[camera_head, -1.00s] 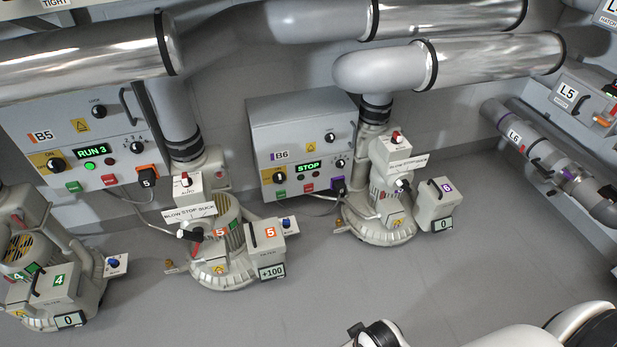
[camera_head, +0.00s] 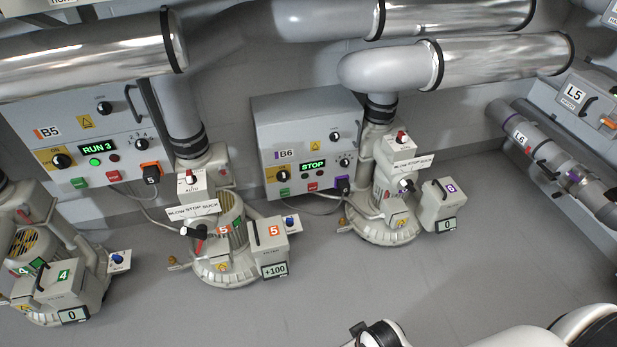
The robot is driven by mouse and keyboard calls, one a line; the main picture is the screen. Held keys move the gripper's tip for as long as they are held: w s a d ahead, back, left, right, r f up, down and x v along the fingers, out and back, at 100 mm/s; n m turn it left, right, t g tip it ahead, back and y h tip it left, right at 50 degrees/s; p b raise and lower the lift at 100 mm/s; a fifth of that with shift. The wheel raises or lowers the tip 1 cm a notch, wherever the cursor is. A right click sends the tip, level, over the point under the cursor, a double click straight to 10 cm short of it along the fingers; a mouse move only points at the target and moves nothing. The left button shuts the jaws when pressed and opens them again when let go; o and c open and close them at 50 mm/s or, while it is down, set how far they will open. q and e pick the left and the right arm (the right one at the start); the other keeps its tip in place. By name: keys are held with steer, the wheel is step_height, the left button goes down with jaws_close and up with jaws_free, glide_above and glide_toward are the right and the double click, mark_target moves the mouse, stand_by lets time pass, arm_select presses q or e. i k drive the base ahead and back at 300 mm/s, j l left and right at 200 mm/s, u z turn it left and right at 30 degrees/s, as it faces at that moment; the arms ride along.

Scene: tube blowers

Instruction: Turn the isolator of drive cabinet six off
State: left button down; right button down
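The knob's exact position is too small to read. A green display (camera_head: 312,166) beside it reads STOP. A purple plug (camera_head: 343,184) sits at its lower right. Part of my white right arm shows at the bottom right, well in front of the cabinet. No gripper fingers are in view, and my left arm is not seen.
Cabinet B5 (camera_head: 75,112) at the left shows RUN 3. Blower 5 (camera_head: 222,262) stands left of B6, and blower 6 (camera_head: 385,225) at its right. Silver pipes (camera_head: 495,60) run above. Pipe L6 (camera_head: 545,155) lines the right wall. The grey floor (camera_head: 330,285) in front is clear.

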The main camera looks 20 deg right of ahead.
mark_target(283, 175)
steer(key=i+l+z, duration=0.15)
steer(key=i, duration=0.25)
steer(key=i+l+z, duration=0.2)
steer(key=i+l, duration=0.1)
steer(key=i, duration=0.1)
